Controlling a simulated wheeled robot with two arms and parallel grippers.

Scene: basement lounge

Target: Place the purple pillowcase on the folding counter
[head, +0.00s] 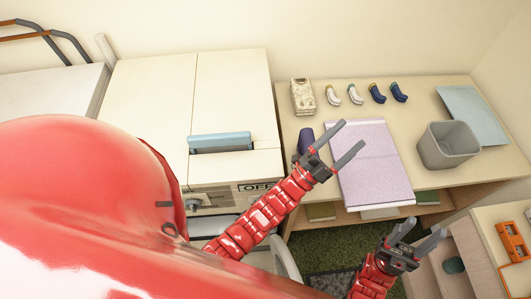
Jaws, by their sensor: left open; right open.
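The purple pillowcase (376,185) is a pale lavender, flat rectangular cloth. It lies on the light wooden folding counter (425,98), and its near end reaches the counter's front edge. My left gripper (351,134) is open and empty, its fingers over the upper left part of the pillowcase. I cannot tell whether they touch it. My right gripper (427,228) is open and empty, low in front of the counter, right of the pillowcase's near end.
A grey bin (448,148), a blue-grey cloth (472,112), white socks (354,94), navy socks (398,92), a beige patterned item (302,97) and a dark purple item (305,139) are on the counter. A white machine (190,90) stands left. A drawer unit (490,220) stands lower right.

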